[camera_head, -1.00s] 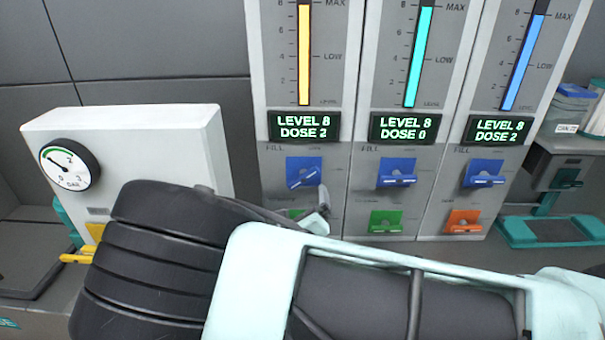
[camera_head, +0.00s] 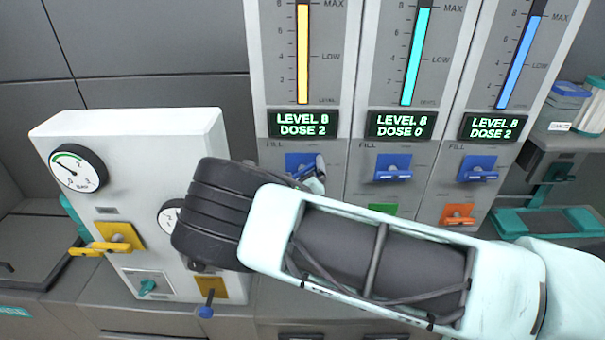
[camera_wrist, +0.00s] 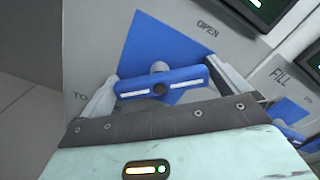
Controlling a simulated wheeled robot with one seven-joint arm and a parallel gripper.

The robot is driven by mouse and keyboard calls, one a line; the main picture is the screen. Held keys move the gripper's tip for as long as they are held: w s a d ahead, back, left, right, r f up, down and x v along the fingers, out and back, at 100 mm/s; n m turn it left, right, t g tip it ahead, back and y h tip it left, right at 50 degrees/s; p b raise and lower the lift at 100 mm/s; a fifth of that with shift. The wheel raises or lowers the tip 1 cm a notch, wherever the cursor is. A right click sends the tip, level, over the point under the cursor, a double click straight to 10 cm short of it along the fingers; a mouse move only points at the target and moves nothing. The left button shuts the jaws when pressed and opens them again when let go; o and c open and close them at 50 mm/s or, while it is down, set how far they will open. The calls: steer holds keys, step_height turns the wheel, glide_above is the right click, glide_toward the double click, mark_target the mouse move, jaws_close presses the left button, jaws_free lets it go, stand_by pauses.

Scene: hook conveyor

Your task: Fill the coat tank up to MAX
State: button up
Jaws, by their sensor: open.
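Three tank columns stand side by side, with yellow (camera_head: 303,55), teal (camera_head: 412,55) and blue (camera_head: 519,62) level bars. No tank name is readable, so I cannot tell which is coat. All three displays read LEVEL 8; the yellow bar reaches about MAX, and its display (camera_head: 303,123) reads DOSE 2. The left blue FILL valve (camera_head: 298,161) is partly hidden by my gripper (camera_head: 316,182) in the head view. In the wrist view, my gripper (camera_wrist: 162,80) is open, its fingers at both ends of the blue valve handle (camera_wrist: 135,86); contact is unclear.
A white box (camera_head: 130,135) with gauges and yellow levers stands left. Other blue FILL valves (camera_head: 393,168) (camera_head: 478,168) sit to the right, with green (camera_head: 382,209) and orange (camera_head: 459,215) valves below. A teal-based stand (camera_head: 548,222) is at far right.

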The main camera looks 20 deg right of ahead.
steer(key=c, duration=0.7)
steer(key=shift+m, duration=0.3)
steer(key=m, duration=0.3)
steer(key=shift+m, duration=1.9)
steer(key=o, duration=0.7)
